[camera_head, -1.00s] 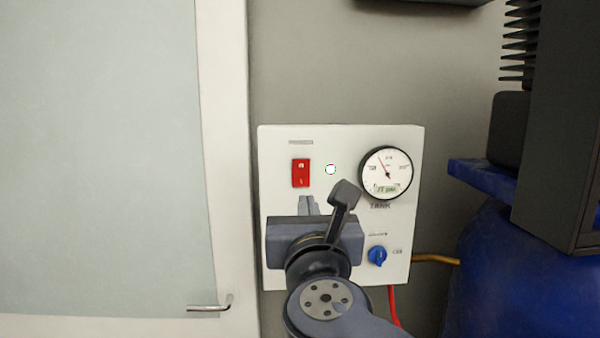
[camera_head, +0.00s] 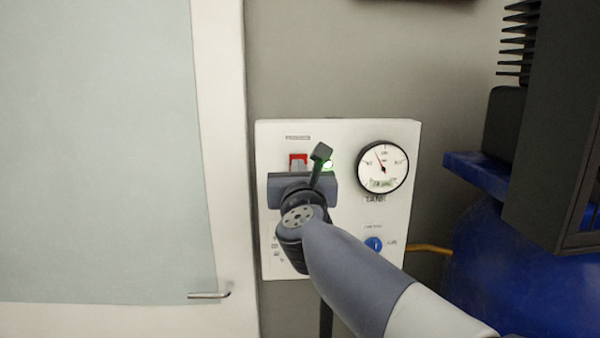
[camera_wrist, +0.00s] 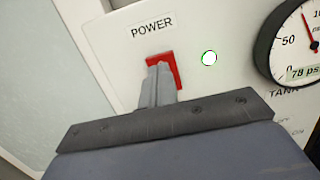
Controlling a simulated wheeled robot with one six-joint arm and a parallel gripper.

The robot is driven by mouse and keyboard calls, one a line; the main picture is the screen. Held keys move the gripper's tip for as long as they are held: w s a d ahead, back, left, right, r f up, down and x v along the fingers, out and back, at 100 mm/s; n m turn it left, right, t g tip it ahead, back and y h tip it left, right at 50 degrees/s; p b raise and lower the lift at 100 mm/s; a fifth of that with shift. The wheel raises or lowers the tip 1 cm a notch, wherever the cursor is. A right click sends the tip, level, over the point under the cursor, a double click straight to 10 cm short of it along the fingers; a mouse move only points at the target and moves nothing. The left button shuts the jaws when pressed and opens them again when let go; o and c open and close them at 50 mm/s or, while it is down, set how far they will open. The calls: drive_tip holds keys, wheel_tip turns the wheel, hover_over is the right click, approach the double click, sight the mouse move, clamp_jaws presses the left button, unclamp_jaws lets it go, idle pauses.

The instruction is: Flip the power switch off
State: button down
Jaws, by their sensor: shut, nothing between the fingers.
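The red power switch (camera_head: 298,158) is on the upper left of the white control panel (camera_head: 340,135). In the wrist view the red switch (camera_wrist: 176,62) sits below the POWER label (camera_wrist: 152,27), and its lower part is hidden behind my fingers. My gripper (camera_wrist: 159,68) is shut and empty, with its fingertips over the switch face; I cannot tell whether they touch it. In the head view my gripper (camera_head: 298,165) covers the lower switch. A round indicator light (camera_wrist: 209,58) right of the switch shows a white face with a green edge.
A pressure gauge (camera_head: 382,168) is right of the switch, reading about 78 psi in the wrist view. A blue knob (camera_head: 373,244) is below it. A blue tank (camera_head: 510,275) and dark machinery stand at right. A door (camera_head: 110,150) with a handle (camera_head: 208,295) is at left.

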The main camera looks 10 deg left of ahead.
drive_tip(key=shift+w+a, duration=0.1)
drive_tip(key=shift+w, duration=0.25)
drive_tip(key=shift+w+r, duration=0.15)
idle(0.4)
